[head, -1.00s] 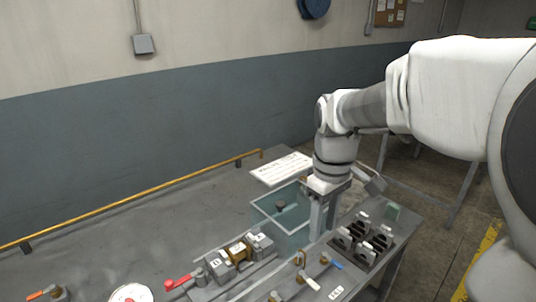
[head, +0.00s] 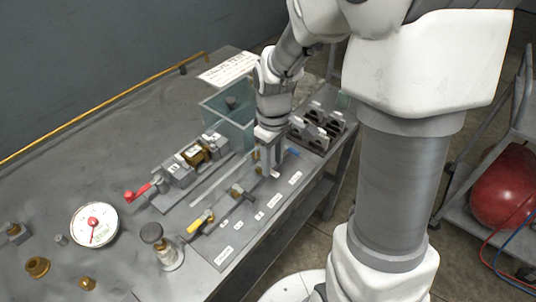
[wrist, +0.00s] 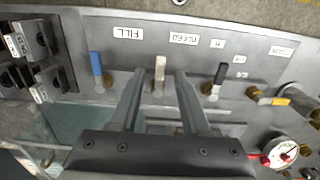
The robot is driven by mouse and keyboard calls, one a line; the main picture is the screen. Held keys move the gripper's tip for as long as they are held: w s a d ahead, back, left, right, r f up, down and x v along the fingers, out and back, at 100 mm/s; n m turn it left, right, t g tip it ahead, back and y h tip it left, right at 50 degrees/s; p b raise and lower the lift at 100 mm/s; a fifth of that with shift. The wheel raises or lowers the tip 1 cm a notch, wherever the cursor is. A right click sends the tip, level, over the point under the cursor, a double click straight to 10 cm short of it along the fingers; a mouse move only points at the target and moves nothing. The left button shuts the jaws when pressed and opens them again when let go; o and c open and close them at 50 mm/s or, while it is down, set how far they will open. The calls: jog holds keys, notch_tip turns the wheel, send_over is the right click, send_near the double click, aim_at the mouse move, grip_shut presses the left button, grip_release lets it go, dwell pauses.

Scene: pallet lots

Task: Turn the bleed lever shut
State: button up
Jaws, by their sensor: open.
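The white-handled lever (wrist: 159,68) stands on a brass valve in the wrist view, handle pointing away from my gripper. A label that seems to read BLEED (wrist: 183,37) lies between it and the black lever (wrist: 217,74). My gripper (wrist: 158,76) is open, with one finger on each side of the white lever. I cannot tell whether either finger touches it. In the head view my gripper (head: 266,165) is down at the panel (head: 228,240), hiding most of the white lever.
A blue lever (wrist: 96,64) and a yellow lever (wrist: 270,99) stand along the same panel. The clear tank (head: 225,125), the dark connector block (head: 318,128), a red-handled valve (head: 140,190) and the dial gauge (head: 94,225) are nearby.

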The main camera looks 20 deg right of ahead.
jog(key=shift+f, duration=0.9)
jog(key=shift+c, duration=0.4)
grip_shut()
